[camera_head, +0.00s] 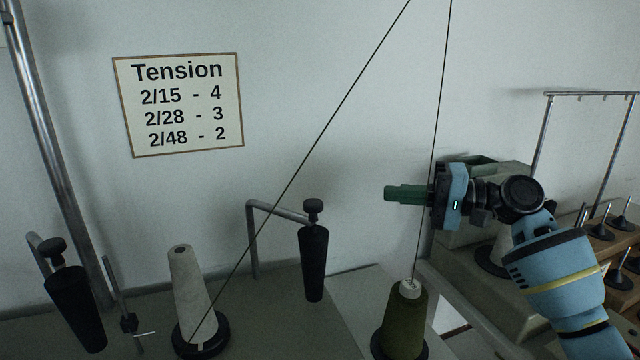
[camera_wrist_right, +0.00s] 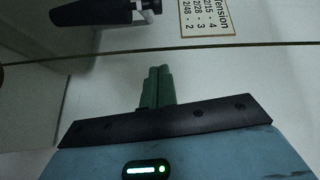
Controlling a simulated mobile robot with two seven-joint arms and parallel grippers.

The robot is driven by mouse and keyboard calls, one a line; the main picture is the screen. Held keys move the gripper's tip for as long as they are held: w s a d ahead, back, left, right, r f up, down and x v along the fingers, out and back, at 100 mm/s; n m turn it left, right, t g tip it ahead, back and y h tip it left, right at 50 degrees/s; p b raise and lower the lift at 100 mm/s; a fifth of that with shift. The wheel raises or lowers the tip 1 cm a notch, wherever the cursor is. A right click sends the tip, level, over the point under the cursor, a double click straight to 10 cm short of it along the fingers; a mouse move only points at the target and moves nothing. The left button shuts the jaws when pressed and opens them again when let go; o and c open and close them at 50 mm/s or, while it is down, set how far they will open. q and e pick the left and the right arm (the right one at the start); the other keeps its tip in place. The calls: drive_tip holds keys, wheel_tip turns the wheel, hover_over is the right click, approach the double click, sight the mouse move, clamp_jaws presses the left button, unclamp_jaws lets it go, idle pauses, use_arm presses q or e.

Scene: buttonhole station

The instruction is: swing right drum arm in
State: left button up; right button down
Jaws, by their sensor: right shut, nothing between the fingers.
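The right drum arm is a bent grey metal bar (camera_head: 275,211) rising from the table, with a black tapered drum (camera_head: 314,265) and a black knob hanging at its right end. The black drum also shows at the top left of the right wrist view (camera_wrist_right: 95,11). My right gripper (camera_head: 390,193) has green fingers, shut and empty, pointing left. It is in the air to the right of the drum and higher in the picture, apart from it. Its closed fingers show in the right wrist view (camera_wrist_right: 157,88). My left gripper is not in view.
Two thin dark threads cross the space; one runs down beside my right gripper to an olive cone (camera_head: 405,318). A pale cone (camera_head: 190,290) stands left of the drum arm. Another black drum (camera_head: 76,308) hangs at far left. A tension sign (camera_head: 180,104) is on the wall.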

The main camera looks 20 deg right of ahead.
use_arm(q)
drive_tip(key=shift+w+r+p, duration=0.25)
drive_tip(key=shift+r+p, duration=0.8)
drive_tip(key=shift+p, duration=0.2)
use_arm(e)
drive_tip(key=w+a, duration=0.2)
drive_tip(key=a, duration=0.9)
drive_tip(key=shift+w+a, duration=0.15)
drive_tip(key=shift+w, duration=0.05)
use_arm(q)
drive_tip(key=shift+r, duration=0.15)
use_arm(e)
drive_tip(key=shift+r, duration=0.1)
